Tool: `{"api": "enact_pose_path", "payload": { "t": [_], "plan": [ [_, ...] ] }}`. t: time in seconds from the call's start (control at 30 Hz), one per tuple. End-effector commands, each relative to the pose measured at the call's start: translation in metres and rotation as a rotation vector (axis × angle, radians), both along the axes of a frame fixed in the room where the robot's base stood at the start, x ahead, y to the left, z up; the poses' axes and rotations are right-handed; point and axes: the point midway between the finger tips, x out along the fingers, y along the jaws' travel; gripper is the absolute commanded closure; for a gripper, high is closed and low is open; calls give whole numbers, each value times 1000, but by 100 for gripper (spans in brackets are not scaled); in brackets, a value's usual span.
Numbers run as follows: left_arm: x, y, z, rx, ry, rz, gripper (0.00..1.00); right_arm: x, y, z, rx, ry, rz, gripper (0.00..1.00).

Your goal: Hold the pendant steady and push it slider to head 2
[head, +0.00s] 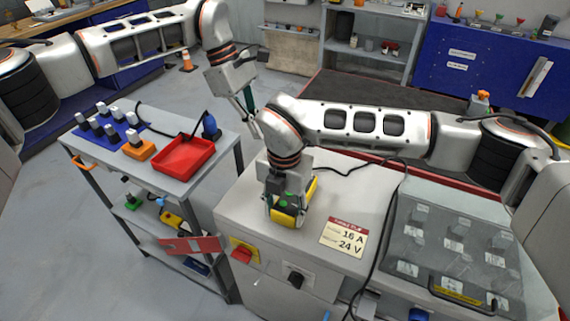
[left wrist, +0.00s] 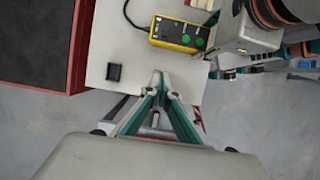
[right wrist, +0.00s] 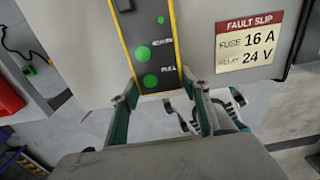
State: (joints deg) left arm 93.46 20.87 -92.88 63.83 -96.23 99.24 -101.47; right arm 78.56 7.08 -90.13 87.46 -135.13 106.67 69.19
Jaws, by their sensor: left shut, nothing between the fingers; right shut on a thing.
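The pendant (head: 287,217) is a yellow box with a dark face and green buttons, on the white cabinet top. It shows in the left wrist view (left wrist: 175,35) and, close up, in the right wrist view (right wrist: 150,50). My right gripper (head: 283,208) is shut on the pendant, with a finger along each side (right wrist: 163,88). My left gripper (head: 253,122) is shut and empty near the cabinet's far edge; in the left wrist view its tips (left wrist: 161,76) are apart from the pendant. I cannot make out the slider or its head marks clearly.
A fault slip (head: 343,236) reading 16 A and 24 V lies beside the pendant. A clear-covered panel (head: 450,240) is at the right. A cart with a red tray (head: 184,155) stands at the left. A black square (left wrist: 114,72) sits on the cabinet near my left gripper.

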Motion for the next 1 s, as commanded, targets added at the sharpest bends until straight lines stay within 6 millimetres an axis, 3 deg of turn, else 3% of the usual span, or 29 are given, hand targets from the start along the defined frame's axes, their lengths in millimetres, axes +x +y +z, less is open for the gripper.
{"api": "enact_pose_path", "payload": {
  "t": [0.23,0.67,0.8,1.0],
  "plan": [
    [-3,-7,-18,1,3,-1,100,0,0,0,1,-1,0,94],
    [-16,-35,-94,-1,4,0,100,0,0,1,1,-1,0,94],
    [-23,-55,-93,0,-1,-3,100,0,0,1,1,-1,0,94],
    [-29,-69,-93,0,-1,0,100,0,0,1,1,-1,0,94]
  ]
}}
